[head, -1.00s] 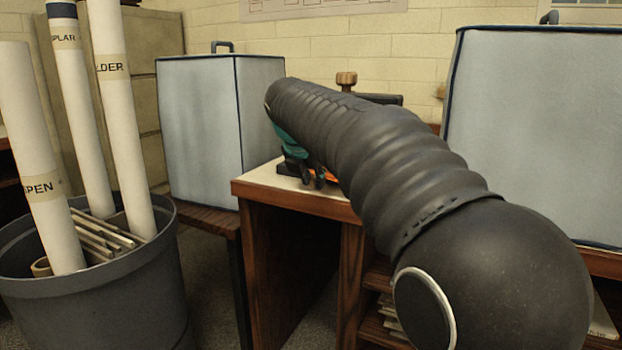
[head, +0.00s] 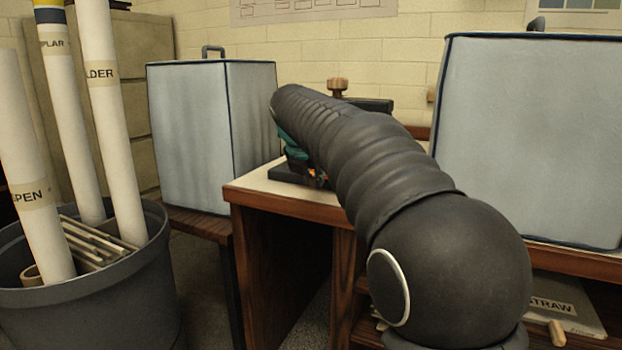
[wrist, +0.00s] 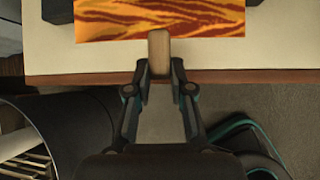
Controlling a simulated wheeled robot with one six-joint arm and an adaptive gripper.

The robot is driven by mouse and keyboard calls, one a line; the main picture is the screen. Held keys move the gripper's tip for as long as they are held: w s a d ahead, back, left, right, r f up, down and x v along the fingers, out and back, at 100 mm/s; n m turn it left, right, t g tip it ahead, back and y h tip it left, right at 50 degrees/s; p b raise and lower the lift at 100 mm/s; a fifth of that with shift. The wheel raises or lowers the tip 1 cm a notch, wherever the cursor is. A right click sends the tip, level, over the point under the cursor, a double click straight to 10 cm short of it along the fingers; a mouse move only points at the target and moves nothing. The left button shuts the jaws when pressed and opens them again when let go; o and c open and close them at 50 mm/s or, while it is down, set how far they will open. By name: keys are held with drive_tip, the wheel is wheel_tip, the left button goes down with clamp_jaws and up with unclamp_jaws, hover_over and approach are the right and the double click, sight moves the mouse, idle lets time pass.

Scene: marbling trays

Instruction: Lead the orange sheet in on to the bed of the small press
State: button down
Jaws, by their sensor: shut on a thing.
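The orange sheet (wrist: 195,20) has dark red-brown wavy stripes and lies at the top of the wrist view, over the cream tabletop. A pale wooden grip (wrist: 159,47) overlaps the middle of its near edge. My gripper (wrist: 159,70) is shut on this grip, one finger on each side. In the head view my arm hides most of the sheet and gripper; only specks of orange show. The small press shows in part behind my arm, with a wooden knob (head: 338,86) and a dark body (head: 370,104). Dark parts flank the sheet in the wrist view; its contact with the bed is hidden.
The table (head: 262,186) has a cream top and wooden edge. A grey bin (head: 120,290) with labelled rolls stands at left. Covered grey-blue boxes stand at left (head: 190,130) and right (head: 535,140). Below right is a shelf with a STRAW folder (head: 560,308).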

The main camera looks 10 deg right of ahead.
drive_tip(key=shift+w+d, duration=0.7)
drive_tip(key=shift+w, duration=0.2)
drive_tip(key=shift+d+p+x, duration=0.2)
drive_tip(key=shift+p+x, duration=0.35)
drive_tip(key=shift+x, duration=0.6)
drive_tip(key=shift+w+f, duration=0.1)
drive_tip(key=shift+f, duration=0.1)
drive_tip(key=c, duration=0.9)
unclamp_jaws()
drive_tip(key=shift+r, duration=0.1)
